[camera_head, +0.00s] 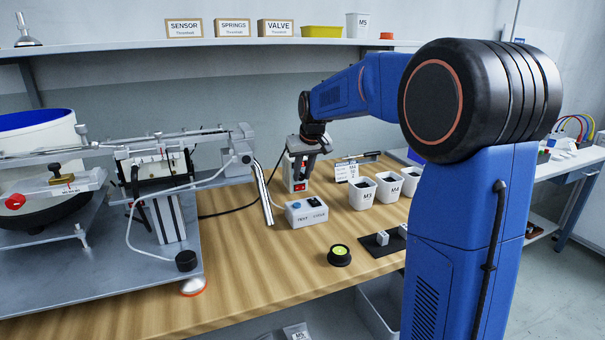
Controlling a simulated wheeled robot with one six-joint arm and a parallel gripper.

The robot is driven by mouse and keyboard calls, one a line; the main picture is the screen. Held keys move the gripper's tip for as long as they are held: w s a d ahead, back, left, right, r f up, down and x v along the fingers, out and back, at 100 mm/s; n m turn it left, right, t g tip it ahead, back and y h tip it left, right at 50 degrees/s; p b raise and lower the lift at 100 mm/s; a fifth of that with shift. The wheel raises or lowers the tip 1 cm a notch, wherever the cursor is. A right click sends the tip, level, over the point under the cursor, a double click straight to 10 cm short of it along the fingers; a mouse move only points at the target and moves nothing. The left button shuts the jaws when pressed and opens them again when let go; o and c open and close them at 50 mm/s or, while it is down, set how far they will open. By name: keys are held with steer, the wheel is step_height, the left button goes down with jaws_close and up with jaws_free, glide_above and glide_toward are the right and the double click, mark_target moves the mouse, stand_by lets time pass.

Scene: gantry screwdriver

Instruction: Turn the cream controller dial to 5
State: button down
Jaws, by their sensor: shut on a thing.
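The cream controller (288,177) stands upright on the wooden bench, right of the metal feeder machine, with a red switch (301,188) low on its front. My gripper (304,153) reaches down from above and its jaws are at the controller's upper part, shut on the dial. The fingers hide the dial, so its pointer and number cannot be read.
A white box with a blue button (305,212) stands just in front of the controller, beside a metal chute (264,193). White bins (363,191) stand to the right. A black round piece with a yellow-green top (339,254) is nearer the front edge. A dark cable runs left of the controller.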

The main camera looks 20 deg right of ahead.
steer(key=shift+d, duration=0.1)
steer(key=shift+d+f+m+y, duration=0.1)
steer(key=shift+d+m+y, duration=0.2)
steer(key=shift+y, duration=0.9)
steer(key=y, duration=0.3)
steer(key=shift+d+f+m, duration=0.1)
steer(key=shift+d+m, duration=0.25)
steer(key=shift+m, duration=0.05)
steer(key=y, duration=0.3)
steer(key=m+y, duration=0.1)
steer(key=shift+d+f+t+y, duration=0.25)
steer(key=shift+f+t+y, duration=0.05)
steer(key=shift+f+y, duration=0.1)
steer(key=c, duration=1.5)
jaws_free()
steer(key=shift+c, duration=0.2)
steer(key=shift+r, duration=0.1)
